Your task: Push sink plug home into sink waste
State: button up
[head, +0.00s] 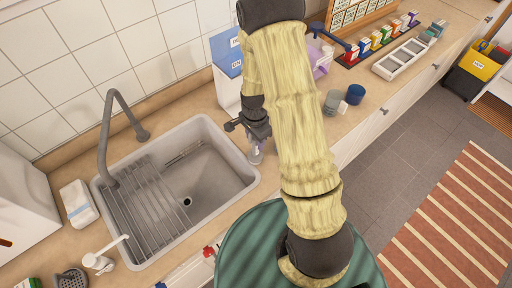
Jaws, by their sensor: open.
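The sink waste (187,201) is a small dark round hole with a pale ring in the floor of the grey sink (215,175). I cannot make out a sink plug; the hole looks uncovered. My gripper (238,127) is open, near the sink's upper right corner, up and to the right of the waste. My arm crosses the middle of the picture and hides part of the counter. A small greyish, clear-looking object (257,153) shows just below my gripper; I cannot tell whether they touch.
A wire rack (150,210) covers the sink's left part, beneath a grey tap (108,130). A blue-and-white box (228,70) stands behind my gripper. Grey and blue cups (355,94) stand right of my arm.

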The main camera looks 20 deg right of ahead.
jog(key=shift+r+p, duration=3.35)
jog(key=shift+r, duration=1.15)
jog(key=shift+s+a+r+n+b, duration=0.1)
jog(key=shift+s+r+n+b, duration=0.15)
jog(key=shift+n+b, duration=0.55)
jog(key=s+r+n+t+b, duration=0.2)
jog(key=s+r+n+b, duration=0.2)
jog(key=s+n+b, duration=0.6)
jog(key=shift+s+r+n+t, duration=0.3)
jog(key=shift+s+n, duration=0.1)
jog(key=shift+n, duration=0.6)
